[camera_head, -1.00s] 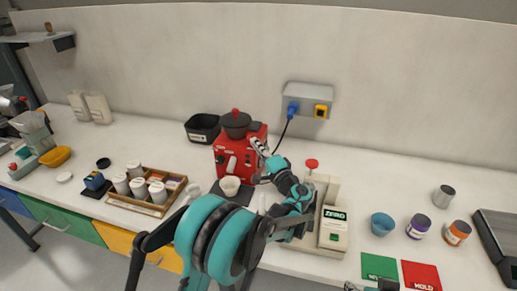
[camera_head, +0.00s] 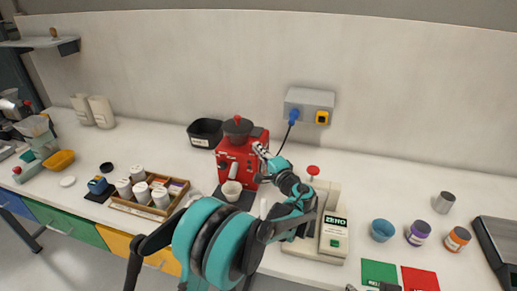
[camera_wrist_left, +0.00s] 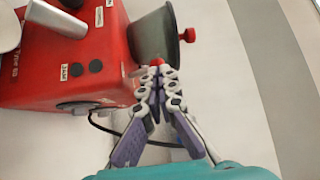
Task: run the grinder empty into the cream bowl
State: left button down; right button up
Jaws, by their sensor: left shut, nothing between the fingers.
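The red grinder (camera_head: 229,158) with its dark hopper stands at the back middle of the bench. The cream bowl (camera_head: 231,190) sits at the grinder's front, low under its face; its contents are too small to tell. My left gripper (camera_head: 259,148) is shut and empty at the grinder's upper right side. In the left wrist view the shut fingertips (camera_wrist_left: 157,66) are close to the edge of the red body (camera_wrist_left: 115,75), below the hopper (camera_wrist_left: 155,38); I cannot tell whether they touch. Of my right arm, at most small dark bits show at the bottom edge.
A black bin (camera_head: 205,133) is left of the grinder, and a wooden tray (camera_head: 150,209) with white cups is farther left. A blue cup (camera_head: 382,229) and jars stand on the right.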

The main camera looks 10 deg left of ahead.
pick_arm(q)
jog(key=shift+r, duration=0.15)
pick_arm(e)
jog(key=shift+r, duration=0.2)
pick_arm(q)
jog(key=w+m+g+h+p, duration=0.1)
jog(key=p, duration=0.1)
jog(key=w+r+m+g+h+p, duration=0.1)
jog(key=m+g+p, duration=0.1)
jog(key=p, duration=0.1)
jog(key=shift+w+m, duration=0.3)
pick_arm(e)
notch_tip(320, 180, up, 5)
jog(key=shift+r, duration=0.1)
pick_arm(q)
jog(key=shift+d+r, duration=0.1)
